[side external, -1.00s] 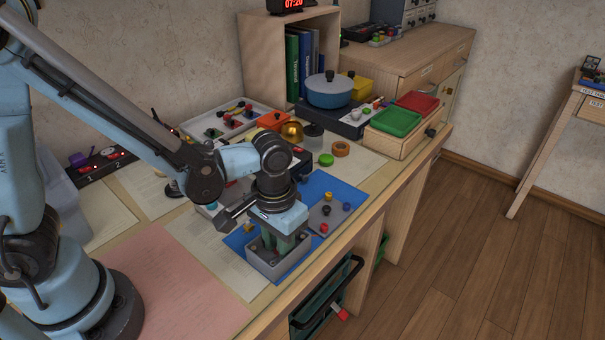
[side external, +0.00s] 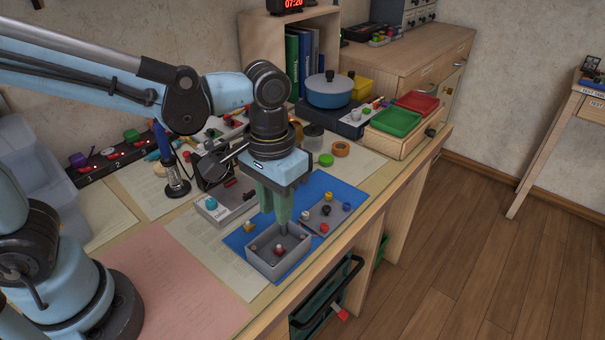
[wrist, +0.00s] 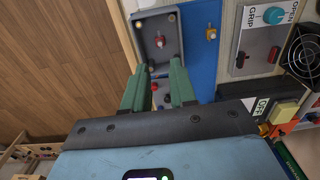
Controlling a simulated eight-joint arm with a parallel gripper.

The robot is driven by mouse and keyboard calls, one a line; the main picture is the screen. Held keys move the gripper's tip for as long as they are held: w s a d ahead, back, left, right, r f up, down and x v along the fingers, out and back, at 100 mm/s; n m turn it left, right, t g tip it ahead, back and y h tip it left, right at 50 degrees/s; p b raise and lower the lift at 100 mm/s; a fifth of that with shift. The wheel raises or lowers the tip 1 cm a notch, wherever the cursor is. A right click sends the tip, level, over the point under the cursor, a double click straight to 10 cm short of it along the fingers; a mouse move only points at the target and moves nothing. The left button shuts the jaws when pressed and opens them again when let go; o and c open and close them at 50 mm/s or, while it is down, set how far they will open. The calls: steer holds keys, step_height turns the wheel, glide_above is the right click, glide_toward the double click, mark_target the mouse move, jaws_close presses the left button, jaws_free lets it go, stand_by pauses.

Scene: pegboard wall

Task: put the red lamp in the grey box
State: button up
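The grey box (side external: 263,266) stands on the blue mat (side external: 238,240) near the table's front edge. It also shows at the top of the wrist view (wrist: 171,28). A small red piece with a pale top, apparently the red lamp (side external: 279,250), is upright inside the box, on its floor. It also shows in the wrist view (wrist: 159,41). My gripper (side external: 275,217) is above the box, towards its back edge, with green fingers pointing down. In the wrist view its fingers (wrist: 160,91) stand apart with nothing held between them.
A grey tray (side external: 338,212) with several small coloured pieces lies right of the box. The table edge is close in front.

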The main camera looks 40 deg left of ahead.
steer(key=s+a+r+t, duration=0.1)
steer(key=a+r+t, duration=0.2)
steer(key=a+t, duration=0.4)
steer(key=a, duration=0.5)
steer(key=shift+a+r, duration=0.15)
steer(key=shift+a, duration=0.05)
